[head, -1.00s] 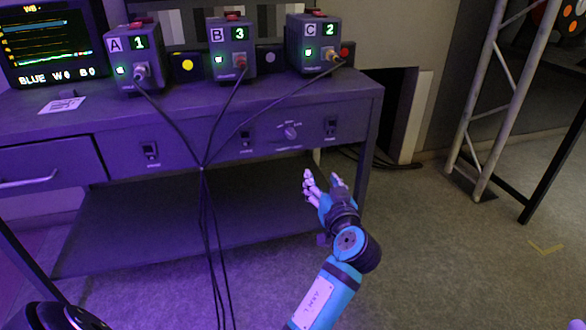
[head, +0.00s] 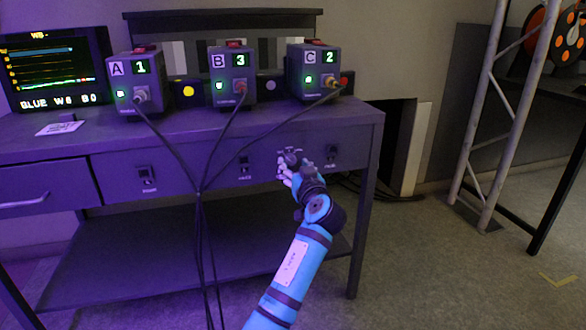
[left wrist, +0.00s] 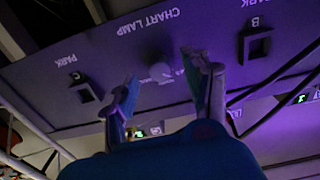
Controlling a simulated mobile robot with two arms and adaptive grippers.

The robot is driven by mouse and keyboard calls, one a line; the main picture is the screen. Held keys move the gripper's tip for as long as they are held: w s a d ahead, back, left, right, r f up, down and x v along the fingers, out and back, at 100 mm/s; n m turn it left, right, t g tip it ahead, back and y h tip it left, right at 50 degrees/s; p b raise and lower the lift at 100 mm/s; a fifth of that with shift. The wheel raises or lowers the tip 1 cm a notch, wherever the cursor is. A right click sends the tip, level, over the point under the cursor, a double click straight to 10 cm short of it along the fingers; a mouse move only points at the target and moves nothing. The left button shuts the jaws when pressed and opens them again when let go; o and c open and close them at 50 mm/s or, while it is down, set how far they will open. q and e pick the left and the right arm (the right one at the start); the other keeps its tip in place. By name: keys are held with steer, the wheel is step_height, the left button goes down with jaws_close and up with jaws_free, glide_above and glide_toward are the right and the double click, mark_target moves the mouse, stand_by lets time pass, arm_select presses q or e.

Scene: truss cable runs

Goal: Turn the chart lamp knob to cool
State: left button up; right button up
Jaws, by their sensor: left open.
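My left gripper (head: 293,165) is at the panel in front of the knob. In the left wrist view its two fingers (left wrist: 158,68) are spread to either side of the knob, open, with nothing gripped. I cannot tell whether they touch it. My right gripper is not in view.
PARK sockets (left wrist: 85,92) flank the knob. Boxes A (head: 136,88), B (head: 233,82) and C (head: 313,78) stand on the bench (head: 185,122), and their black cables (head: 200,230) hang past its front. A truss (head: 502,120) stands at right. Open floor lies before it.

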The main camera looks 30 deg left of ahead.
arm_select(q)
steer(key=shift+x, duration=1.05)
jaws_close()
